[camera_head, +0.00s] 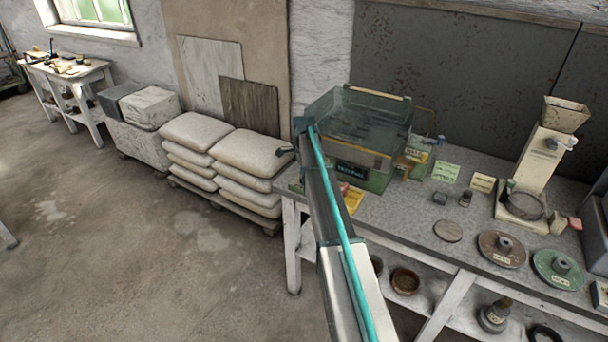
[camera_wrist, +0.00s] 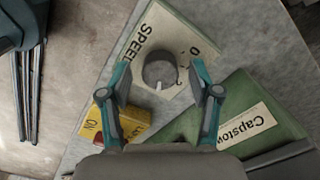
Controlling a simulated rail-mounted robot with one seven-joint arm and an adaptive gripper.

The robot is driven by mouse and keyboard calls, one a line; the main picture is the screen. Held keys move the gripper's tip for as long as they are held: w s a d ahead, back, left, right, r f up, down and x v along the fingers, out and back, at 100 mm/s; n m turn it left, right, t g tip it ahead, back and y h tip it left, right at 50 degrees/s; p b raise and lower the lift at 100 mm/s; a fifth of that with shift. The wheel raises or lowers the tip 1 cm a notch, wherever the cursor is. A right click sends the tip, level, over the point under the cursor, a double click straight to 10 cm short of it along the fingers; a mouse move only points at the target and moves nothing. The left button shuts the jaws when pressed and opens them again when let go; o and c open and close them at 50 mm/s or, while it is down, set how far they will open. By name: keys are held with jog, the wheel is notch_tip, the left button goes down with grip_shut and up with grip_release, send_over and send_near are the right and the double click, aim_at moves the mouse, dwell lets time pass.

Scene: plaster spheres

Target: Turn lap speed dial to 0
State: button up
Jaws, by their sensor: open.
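The dial (camera_wrist: 160,70) is a dark round knob with a pale pointer mark. It sits on a cream plate lettered "SPEED" (camera_wrist: 147,38) in the wrist view, with small scale marks partly visible beside it. My gripper (camera_wrist: 163,82) is open, with its two teal fingers on either side of the knob. I cannot tell whether they touch it. In the head view my arm reaches to the green lapping machine (camera_head: 375,178) at the bench's left end. There the arm hides the dial, and my gripper (camera_head: 297,150) shows only in part.
The grey bench (camera_head: 400,215) holds a dispenser (camera_head: 540,160) and discs farther right. Stacked sacks (camera_head: 245,155) stand left of the bench.

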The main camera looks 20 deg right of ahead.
jog(key=shift+f, duration=0.1)
jog(key=c, duration=1.1)
jog(key=shift+c, duration=0.2)
jog(key=shift+n, duration=0.3)
jog(key=n+b, duration=0.2)
jog(key=n, duration=0.3)
jog(key=n+b, duration=0.1)
jog(key=n, duration=0.5)
jog(key=shift+b, duration=0.4)
jog(key=n+b, duration=0.1)
jog(key=n, duration=1.1)
jog(key=shift+n, duration=0.3)
